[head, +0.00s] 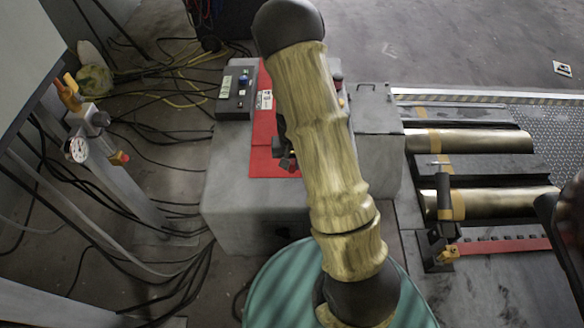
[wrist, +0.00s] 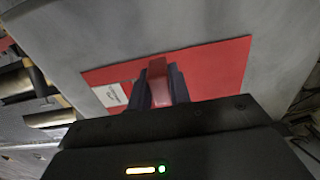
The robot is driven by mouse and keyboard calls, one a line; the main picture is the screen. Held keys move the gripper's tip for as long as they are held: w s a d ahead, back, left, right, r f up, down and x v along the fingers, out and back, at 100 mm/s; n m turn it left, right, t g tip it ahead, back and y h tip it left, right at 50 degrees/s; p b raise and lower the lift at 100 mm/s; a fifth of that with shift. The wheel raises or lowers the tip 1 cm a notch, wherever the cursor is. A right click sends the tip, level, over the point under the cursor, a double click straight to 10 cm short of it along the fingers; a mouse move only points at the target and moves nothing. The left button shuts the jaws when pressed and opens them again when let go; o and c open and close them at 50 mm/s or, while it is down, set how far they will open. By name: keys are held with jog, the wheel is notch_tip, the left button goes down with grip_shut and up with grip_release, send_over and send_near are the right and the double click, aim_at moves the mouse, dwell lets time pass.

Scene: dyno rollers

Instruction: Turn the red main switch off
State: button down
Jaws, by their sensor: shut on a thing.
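The red main switch shows in the wrist view as a red handle (wrist: 157,70) standing up from a flat red panel (wrist: 215,66) with a white label (wrist: 112,95). My gripper (wrist: 160,88) is shut on the handle, with a dark finger on each side of it. In the head view the red panel (head: 263,135) lies on top of a grey cabinet (head: 230,180). My arm hides most of the gripper (head: 284,155) and the switch there.
A black control box (head: 237,92) with a blue knob sits left of the panel. Brass rollers (head: 470,141) and a black-handled lever (head: 443,200) are to the right. A pressure gauge (head: 77,149) and many loose cables are on the left.

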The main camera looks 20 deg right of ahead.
jog(key=shift+f, duration=1.25)
jog(key=shift+f+b, duration=0.1)
jog(key=shift+b, duration=0.2)
jog(key=c, duration=1.3)
grip_release()
notch_tip(320, 180, up, 12)
jog(key=p, duration=0.4)
